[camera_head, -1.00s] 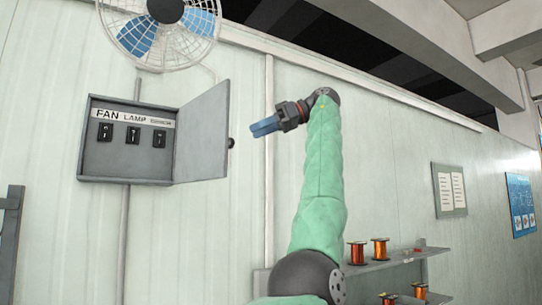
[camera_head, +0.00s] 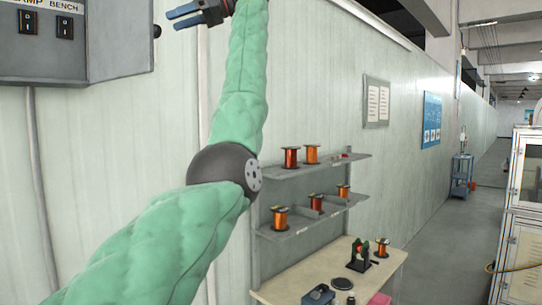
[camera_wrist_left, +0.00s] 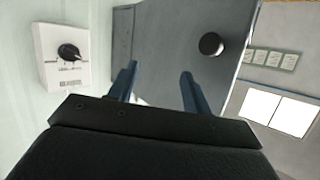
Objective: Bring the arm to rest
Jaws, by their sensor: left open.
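My left arm (camera_head: 240,100), in a green padded sleeve, reaches up in the head view. My left gripper (camera_head: 180,17) is at the top of that view, with its dark blue fingers pointing left, apart and empty. In the left wrist view the two fingers (camera_wrist_left: 157,85) are spread with nothing between them. Beyond them is the grey door (camera_wrist_left: 160,50) of the switch box, with a round black knob (camera_wrist_left: 211,44). Whether the fingers touch the door cannot be told, but nothing is gripped. My right gripper is not in view.
The grey switch box (camera_head: 45,62) hangs on the wall at upper left. Shelves (camera_head: 315,162) hold several copper wire spools, above a workbench (camera_head: 290,287) with a small winding device (camera_head: 360,256). A white cabinet (camera_head: 525,215) stands at far right. An aisle (camera_head: 455,235) is free.

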